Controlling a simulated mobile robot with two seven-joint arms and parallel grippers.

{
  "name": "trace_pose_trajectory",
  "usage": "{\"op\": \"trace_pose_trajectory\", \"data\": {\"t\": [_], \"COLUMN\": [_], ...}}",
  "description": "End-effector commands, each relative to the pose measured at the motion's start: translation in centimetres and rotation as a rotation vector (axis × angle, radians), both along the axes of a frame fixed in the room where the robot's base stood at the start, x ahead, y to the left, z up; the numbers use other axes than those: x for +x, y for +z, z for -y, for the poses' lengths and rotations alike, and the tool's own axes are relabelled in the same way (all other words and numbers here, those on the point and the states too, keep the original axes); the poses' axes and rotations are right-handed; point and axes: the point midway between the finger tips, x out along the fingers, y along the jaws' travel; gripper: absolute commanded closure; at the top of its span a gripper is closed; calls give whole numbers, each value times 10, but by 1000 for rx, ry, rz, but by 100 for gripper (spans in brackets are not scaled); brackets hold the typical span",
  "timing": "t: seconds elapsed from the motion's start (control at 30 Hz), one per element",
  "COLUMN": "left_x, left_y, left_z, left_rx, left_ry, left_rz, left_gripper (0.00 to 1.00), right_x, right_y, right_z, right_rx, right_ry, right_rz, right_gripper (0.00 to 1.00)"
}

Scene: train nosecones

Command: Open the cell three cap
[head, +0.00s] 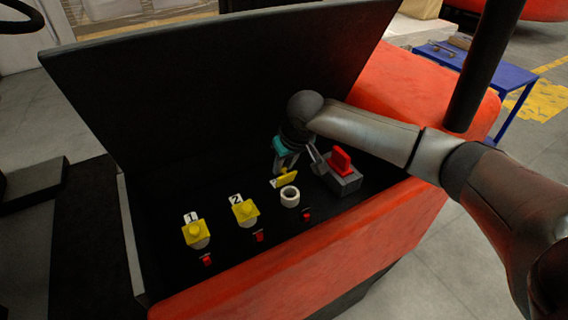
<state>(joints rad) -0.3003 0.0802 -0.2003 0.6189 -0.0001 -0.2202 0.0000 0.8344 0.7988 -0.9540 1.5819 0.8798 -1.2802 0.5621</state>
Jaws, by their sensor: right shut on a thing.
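Inside the black open box, the cell three cap (287,177) is yellow and tilted up, away from the pale round opening of cell three (290,196). My right gripper (284,170) reaches in from the right and is shut on the yellow cap, behind the opening. Its fingertips are small and partly hidden by the cap. The cell one cap (196,232) and cell two cap (244,210) are yellow and sit down on their cells, beside labels 1 and 2. My left gripper is not in view.
A grey block with a red handle (341,160) stands right of cell three, close to my right arm. Small red parts (259,236) sit in front of the cells. The raised black lid (210,85) stands behind, and the red body edge (300,255) lies in front.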

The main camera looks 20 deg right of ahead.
Motion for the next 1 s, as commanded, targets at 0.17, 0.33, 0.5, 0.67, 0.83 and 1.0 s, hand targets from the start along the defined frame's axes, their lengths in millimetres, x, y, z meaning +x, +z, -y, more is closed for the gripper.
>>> {"op": "trace_pose_trajectory", "data": {"t": [0.17,0.33,0.5,0.67,0.83,1.0], "left_x": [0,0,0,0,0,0], "left_y": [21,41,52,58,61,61], "left_z": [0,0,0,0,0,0], "left_rx": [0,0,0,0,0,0], "left_ry": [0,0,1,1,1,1], "left_rz": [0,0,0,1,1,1], "left_gripper": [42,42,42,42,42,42], "right_x": [5,9,13,17,18,18], "right_y": [5,5,3,1,-1,-1], "right_z": [1,1,1,1,1,0], "right_rx": [-4,-9,-15,-20,-21,-21], "right_ry": [-6,-6,-8,-7,-6,-3], "right_rz": [-41,-94,-147,-195,-229,-238], "right_gripper": [100,100,100,100,100,100]}}
